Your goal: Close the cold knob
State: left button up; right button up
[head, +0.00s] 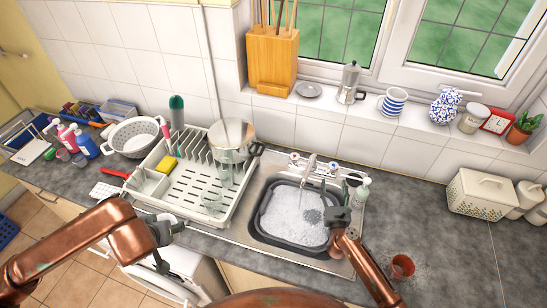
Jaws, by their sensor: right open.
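The tap (308,168) stands at the back edge of the sink, its spout curving over the basin. One knob (294,158) is left of the tap and another (333,167) is right of it.
A grey tub (262,232) with soapy water sits in the sink. A soap dispenser (361,191) stands close right of my right gripper. A dish rack (190,190) with a pot (231,140) is left of the sink.

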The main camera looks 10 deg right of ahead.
aim_at(333, 170)
pick_arm(q)
jog(key=shift+d+f, duration=0.15)
jog(key=shift+d, duration=0.05)
pick_arm(e)
jog(key=x, duration=1)
jog(key=shift+w+d, duration=0.15)
jog(key=shift+d, duration=0.15)
jog(key=shift+c, duration=0.2)
jog(key=shift+c, duration=0.7)
jog(key=c, duration=1)
